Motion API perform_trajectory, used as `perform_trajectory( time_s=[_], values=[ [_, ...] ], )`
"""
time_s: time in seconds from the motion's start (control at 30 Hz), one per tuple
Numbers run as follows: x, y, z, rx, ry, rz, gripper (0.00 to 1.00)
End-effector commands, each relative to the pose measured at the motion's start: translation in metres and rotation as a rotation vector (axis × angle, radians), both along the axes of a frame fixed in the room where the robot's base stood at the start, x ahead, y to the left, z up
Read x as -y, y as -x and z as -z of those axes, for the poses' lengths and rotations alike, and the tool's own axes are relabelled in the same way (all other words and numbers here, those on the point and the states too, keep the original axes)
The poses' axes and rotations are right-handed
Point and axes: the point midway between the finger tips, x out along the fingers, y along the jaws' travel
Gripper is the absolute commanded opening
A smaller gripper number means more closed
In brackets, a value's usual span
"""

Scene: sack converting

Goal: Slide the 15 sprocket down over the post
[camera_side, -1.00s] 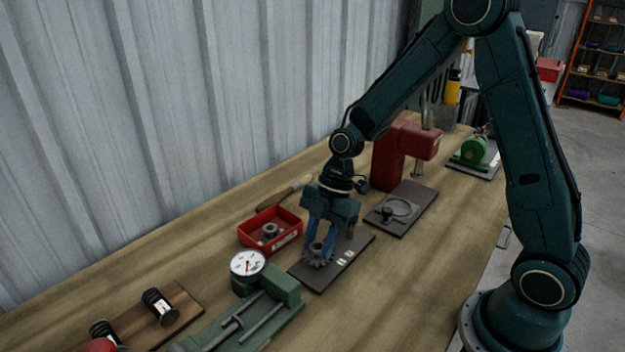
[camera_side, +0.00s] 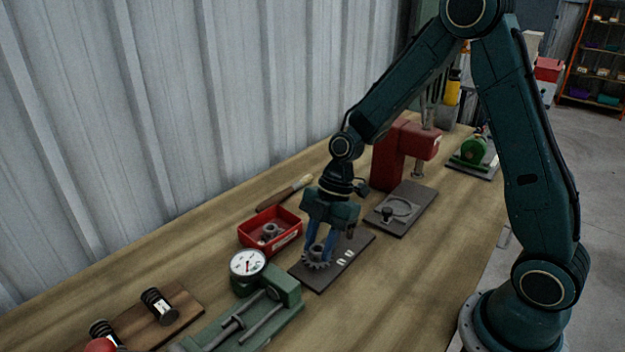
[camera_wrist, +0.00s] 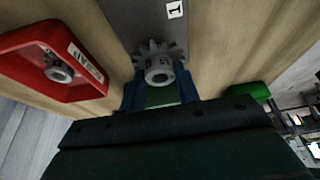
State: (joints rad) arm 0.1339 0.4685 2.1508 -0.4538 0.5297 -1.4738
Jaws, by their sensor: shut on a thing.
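The grey toothed sprocket (camera_side: 317,257) is between the blue fingers of my gripper (camera_side: 320,246), low over the dark base plate (camera_side: 345,262). My gripper is shut on the sprocket's raised hub. The sprocket looks level and close to the plate. I cannot tell whether it touches the plate. The post is hidden, so I cannot see how the bore sits relative to it.
A red bin (camera_side: 283,222) holding a grey hub-shaped part stands left of the plate. A green fixture with a dial gauge (camera_side: 248,264) is in front.

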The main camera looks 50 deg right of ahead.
Motion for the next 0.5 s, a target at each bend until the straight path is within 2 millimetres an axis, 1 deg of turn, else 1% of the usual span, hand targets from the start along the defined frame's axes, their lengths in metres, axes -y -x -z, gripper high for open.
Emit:
perform_trajectory(
  time_s=[0.5],
  values=[
    [-0.0002,-0.0001,0.0070,0.000,-0.001,-0.001,0.04]
  ],
)
